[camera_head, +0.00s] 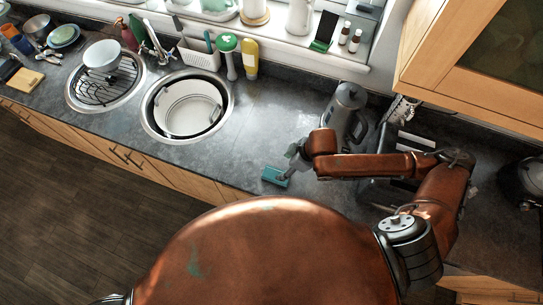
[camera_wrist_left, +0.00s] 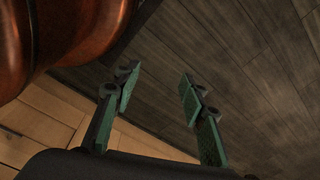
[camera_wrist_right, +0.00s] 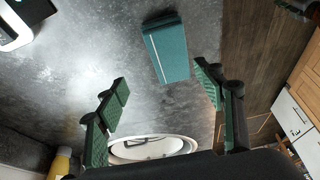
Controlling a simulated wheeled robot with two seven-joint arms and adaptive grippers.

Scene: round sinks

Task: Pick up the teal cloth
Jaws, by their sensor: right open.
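The teal cloth (camera_head: 275,176) lies folded on the dark grey counter near its front edge, right of the round sinks. In the right wrist view the cloth (camera_wrist_right: 167,50) lies flat beyond the fingertips, nearer the right finger. My right gripper (camera_head: 290,165) is above and beside the cloth; it is open and empty, and its fingers (camera_wrist_right: 160,85) show apart in the right wrist view. I cannot tell whether a finger touches the cloth. My left gripper (camera_wrist_left: 157,88) is open and empty, with wooden floor and cabinet fronts behind it. It does not show in the head view.
A grey kettle (camera_head: 345,108) stands behind my right arm. A round sink with a white basin (camera_head: 188,105) and another with a rack and bowl (camera_head: 104,80) are at left. A wooden wall cabinet (camera_head: 480,60) overhangs at upper right. The counter between sink and kettle is clear.

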